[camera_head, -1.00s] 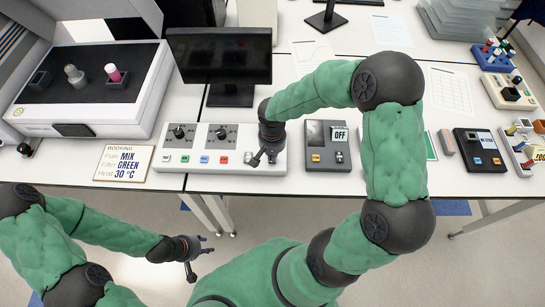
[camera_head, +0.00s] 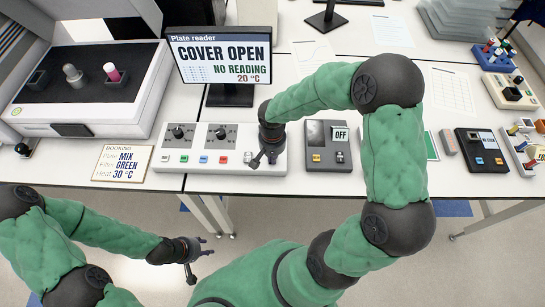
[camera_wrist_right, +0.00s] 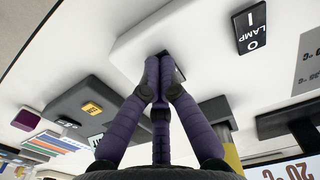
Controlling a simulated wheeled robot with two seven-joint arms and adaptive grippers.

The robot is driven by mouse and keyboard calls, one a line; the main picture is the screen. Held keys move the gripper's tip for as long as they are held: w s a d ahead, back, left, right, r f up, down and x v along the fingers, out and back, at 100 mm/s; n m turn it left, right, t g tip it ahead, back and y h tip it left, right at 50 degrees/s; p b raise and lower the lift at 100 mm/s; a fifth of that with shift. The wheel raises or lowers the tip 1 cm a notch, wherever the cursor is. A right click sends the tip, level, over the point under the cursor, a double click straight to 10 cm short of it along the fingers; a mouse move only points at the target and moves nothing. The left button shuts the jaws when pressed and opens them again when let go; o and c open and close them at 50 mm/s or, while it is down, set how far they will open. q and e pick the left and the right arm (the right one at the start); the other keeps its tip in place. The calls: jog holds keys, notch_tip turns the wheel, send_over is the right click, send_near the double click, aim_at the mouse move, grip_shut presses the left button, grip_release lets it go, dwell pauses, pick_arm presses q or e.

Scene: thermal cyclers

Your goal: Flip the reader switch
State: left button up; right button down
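The plate reader's white control panel (camera_head: 215,172) has dials, coloured buttons and a right end under my right gripper (camera_head: 267,160). In the right wrist view, my right gripper (camera_wrist_right: 160,62) has its purple fingers drawn together, the tips at the panel surface beside a dark switch (camera_wrist_right: 179,73) that they mostly hide. I cannot see anything held between them. A black rocker marked LAMP (camera_wrist_right: 250,28) stands apart from the fingers. The reader screen (camera_head: 222,60) is lit with COVER OPEN, NO READING, 20 °C. My left gripper (camera_head: 199,256) is open and empty, in front of the table.
The reader (camera_head: 85,110) stands open at the left with a pink-capped item (camera_head: 112,72) on its dark deck. A booking card (camera_head: 123,163) reads MIX, GREEN, 30 °C. A grey box showing OFF (camera_head: 328,146) sits right of the panel. More devices stand further right.

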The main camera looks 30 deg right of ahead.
jog(key=shift+r+p, duration=2.2)
jog(key=shift+r, duration=1.3)
